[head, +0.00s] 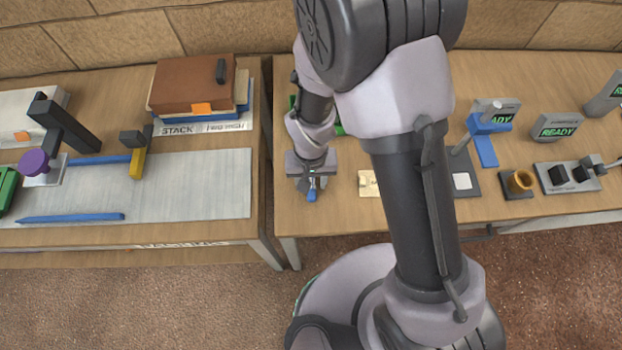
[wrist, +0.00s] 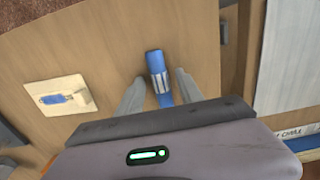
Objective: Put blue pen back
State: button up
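A short blue pen-like piece (wrist: 157,66) with pale bands shows between the two fingers of my gripper (wrist: 158,77) in the wrist view. There is a visible gap between it and each finger, so my gripper looks open around it. In the head view my gripper (head: 313,180) points down over the right table, with the blue piece (head: 312,195) at its tips. Its rear end is hidden by the gripper. A long blue pen-shaped bar (head: 70,217) lies on the grey mat of the left table.
A cream plate with a blue mark (wrist: 57,98) lies beside my gripper; it also shows in the head view (head: 368,184). A gap separates the left table (head: 200,233) from the right table. A brown box (head: 195,83) sits at the left table's back. Devices reading READY (head: 557,127) stand right.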

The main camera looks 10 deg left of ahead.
jog(key=w+d+r+m+t+y+p, duration=0.15)
jog(key=d+r, duration=0.25)
jog(key=r, duration=1)
jog(key=d+r+m+t+p, duration=0.1)
jog(key=d+r+m+p, duration=0.2)
jog(key=r, duration=1)
jog(key=s+d+r+m+t, duration=0.2)
jog(key=s+d+r+t, duration=0.1)
jog(key=s+d+r, duration=0.5)
notch_tip(320, 180, up, 3)
jog(key=shift+d+f+m, duration=0.1)
jog(key=shift+d+m, duration=0.25)
jog(key=shift+d, duration=0.2)
